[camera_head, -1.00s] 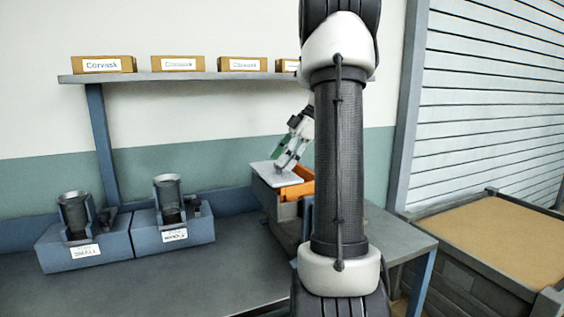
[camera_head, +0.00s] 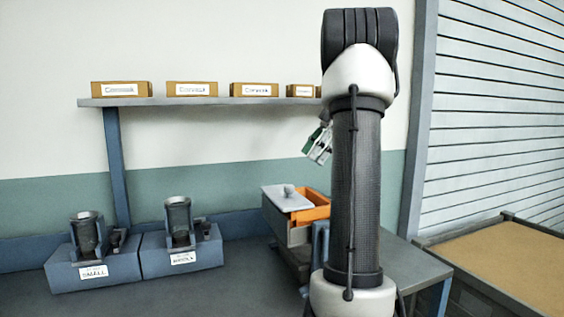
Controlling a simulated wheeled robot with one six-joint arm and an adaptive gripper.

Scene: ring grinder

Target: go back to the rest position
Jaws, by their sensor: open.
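My gripper (camera_head: 318,151) shows in the head view just left of my upright arm, which hides part of it. It is open and holds nothing that I can see. It hangs in the air above and to the right of a grey box with an orange inside (camera_head: 310,213). A light grey lid (camera_head: 284,200) with a round knob lies across the left part of that box. The gripper is apart from the lid and the box.
Two blue grinder units (camera_head: 95,272) and (camera_head: 181,257) with dark cylinders stand on the grey workbench (camera_head: 240,290) at left. A shelf (camera_head: 200,102) with several labelled cartons is above. A sand-coloured bin (camera_head: 520,255) stands at right.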

